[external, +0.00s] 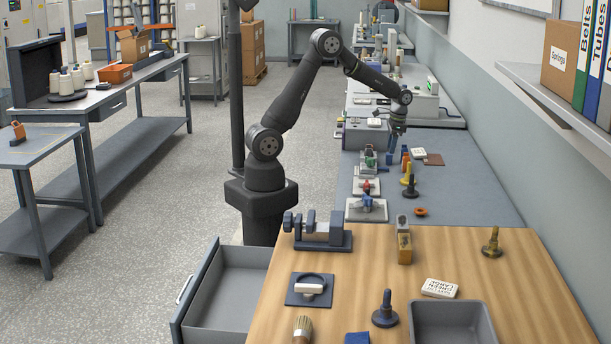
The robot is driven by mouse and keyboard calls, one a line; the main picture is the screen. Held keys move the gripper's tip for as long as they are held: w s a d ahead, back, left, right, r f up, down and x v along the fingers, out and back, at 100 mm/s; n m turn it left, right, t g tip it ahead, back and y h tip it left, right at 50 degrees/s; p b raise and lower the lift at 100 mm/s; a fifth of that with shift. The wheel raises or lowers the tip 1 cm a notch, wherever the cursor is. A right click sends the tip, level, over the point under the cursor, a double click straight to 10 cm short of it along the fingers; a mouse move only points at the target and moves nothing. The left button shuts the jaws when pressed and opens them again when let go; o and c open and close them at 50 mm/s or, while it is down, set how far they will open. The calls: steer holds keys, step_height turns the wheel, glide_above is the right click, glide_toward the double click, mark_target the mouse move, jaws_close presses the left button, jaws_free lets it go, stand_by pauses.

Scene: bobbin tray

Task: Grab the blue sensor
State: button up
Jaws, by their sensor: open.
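My gripper (398,131) is open and points down over the grey-blue mat on the far part of the bench. A small upright blue piece (391,147), which looks like the blue sensor, stands just below and slightly left of the fingers. I cannot tell whether the fingers touch it or are around it. Its lower part is close to a green-topped piece (370,153) and an orange piece (405,158), which partly crowd the view.
Yellow (407,172) and black (411,187) spindles stand nearby on the mat (450,195). Fixtures with a red knob (367,184) and a blue knob (367,203) sit left. A grey machine (366,134) is behind. The wooden top holds a vise (320,235), a tray (452,308) and a blue block (357,338).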

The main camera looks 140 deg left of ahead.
mark_target(389, 154)
steer(key=f, duration=0.4)
steer(key=shift+s+d+f, duration=0.3)
steer(key=shift+f, duration=0.1)
steer(key=c, duration=1.1)
steer(key=shift+o, duration=0.2)
steer(key=shift+r, duration=0.1)
